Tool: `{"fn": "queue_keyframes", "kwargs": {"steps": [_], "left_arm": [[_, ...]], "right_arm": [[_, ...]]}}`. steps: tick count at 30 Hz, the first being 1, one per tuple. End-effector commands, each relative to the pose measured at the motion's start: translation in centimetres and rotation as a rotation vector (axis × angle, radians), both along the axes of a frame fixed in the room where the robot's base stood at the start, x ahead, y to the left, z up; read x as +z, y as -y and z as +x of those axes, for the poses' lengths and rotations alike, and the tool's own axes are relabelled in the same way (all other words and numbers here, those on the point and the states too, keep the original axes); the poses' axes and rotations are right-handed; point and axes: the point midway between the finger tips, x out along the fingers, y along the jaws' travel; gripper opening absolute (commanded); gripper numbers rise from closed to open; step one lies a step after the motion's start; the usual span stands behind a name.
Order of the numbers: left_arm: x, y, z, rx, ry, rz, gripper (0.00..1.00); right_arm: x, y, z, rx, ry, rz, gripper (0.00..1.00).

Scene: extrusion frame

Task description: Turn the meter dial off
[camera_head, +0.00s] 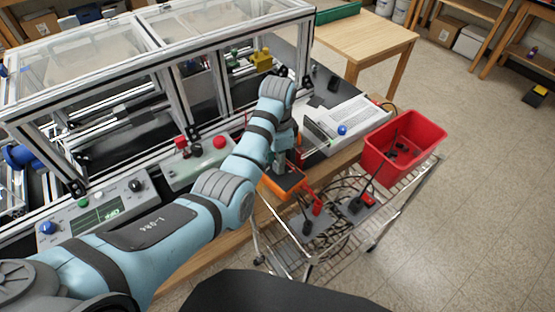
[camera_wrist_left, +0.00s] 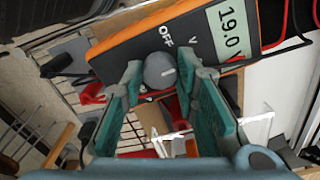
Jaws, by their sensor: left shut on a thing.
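The meter is orange and black and lies at the table's front edge in the head view (camera_head: 284,186). It fills the upper part of the left wrist view (camera_wrist_left: 120,55), with a display (camera_wrist_left: 235,27) reading 19.0. The round grey dial (camera_wrist_left: 160,74) sits beside the printed words OFF and V. My left gripper (camera_wrist_left: 160,66) has its two teal fingers on either side of the dial, shut on it. In the head view my left gripper (camera_head: 284,160) is over the meter, and the arm hides part of it. My right gripper is not in view.
A wire cart (camera_head: 300,262) with cables and black plugs stands in front of the table. A red bin (camera_head: 405,135) is at its right end. The aluminium extrusion frame (camera_head: 150,110) stands behind my arm. A control panel (camera_head: 97,208) is at the left.

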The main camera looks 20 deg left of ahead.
Motion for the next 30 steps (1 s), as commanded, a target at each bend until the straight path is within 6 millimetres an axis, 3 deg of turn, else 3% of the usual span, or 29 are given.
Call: {"fn": "queue_keyframes", "kwargs": {"steps": [11, 30], "left_arm": [[-0.31, 0.0, -0.11, 0.164, -0.004, 0.0, 0.0], [-0.36, -0.07, -0.13, 0.747, -0.004, 0.0, 0.0]], "right_arm": [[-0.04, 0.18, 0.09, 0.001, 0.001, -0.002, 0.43], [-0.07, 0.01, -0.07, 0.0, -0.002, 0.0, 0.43]]}}
